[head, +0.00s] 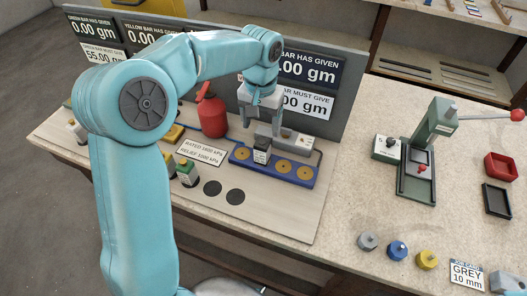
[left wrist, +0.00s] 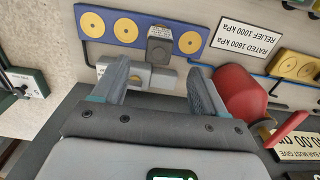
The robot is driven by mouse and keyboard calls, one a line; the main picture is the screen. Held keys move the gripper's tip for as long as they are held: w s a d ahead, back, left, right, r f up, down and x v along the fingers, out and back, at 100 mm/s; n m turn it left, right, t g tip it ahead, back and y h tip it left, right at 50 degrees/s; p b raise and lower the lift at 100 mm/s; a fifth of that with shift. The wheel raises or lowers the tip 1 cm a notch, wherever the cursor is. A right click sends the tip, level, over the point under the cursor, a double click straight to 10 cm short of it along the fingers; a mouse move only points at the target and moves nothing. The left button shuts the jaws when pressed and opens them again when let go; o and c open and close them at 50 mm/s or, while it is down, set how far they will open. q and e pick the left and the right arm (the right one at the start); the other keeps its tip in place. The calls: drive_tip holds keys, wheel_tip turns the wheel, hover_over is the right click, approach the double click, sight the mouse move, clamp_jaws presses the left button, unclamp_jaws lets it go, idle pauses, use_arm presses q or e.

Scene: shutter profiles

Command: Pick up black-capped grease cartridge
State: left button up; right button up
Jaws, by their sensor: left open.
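A small cartridge with a black cap and pale label (head: 262,150) stands upright on a blue plate (head: 234,161), among golden discs. In the left wrist view its dark cap (left wrist: 159,48) shows from above, ahead of and between my fingertips. My left gripper (head: 261,123) is open and empty, above and just behind the cartridge; it also shows in the left wrist view (left wrist: 157,70) with its fingers apart. A grey block (head: 287,135) stands behind the plate, close to the gripper.
A red bottle (head: 212,115) stands left of the gripper. A green-and-white dark-capped item (head: 187,173) and two black discs (head: 212,188) are at the front left. A sign panel (head: 345,80) rises behind. A green press (head: 430,135) stands to the right.

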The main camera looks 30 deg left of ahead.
sight(262, 143)
use_arm(q)
drive_tip(key=f, duration=0.5)
drive_tip(key=shift+d+f, duration=0.2)
drive_tip(key=shift+f, duration=0.05)
drive_tip(key=shift+a+f+p, duration=0.15)
drive_tip(key=shift+f+p, duration=0.1)
drive_tip(key=shift+p, duration=0.05)
drive_tip(key=f, duration=0.3)
drive_tip(key=f+p, duration=0.1)
drive_tip(key=f, duration=0.1)
drive_tip(key=shift+w, duration=0.3)
drive_tip(key=shift+s+a, duration=0.1)
drive_tip(key=shift+c, duration=0.3)
drive_tip(key=c, duration=1.2)
drive_tip(key=shift+r, duration=0.1)
drive_tip(key=shift+c, duration=0.2)
drive_tip(key=shift+r, duration=0.1)
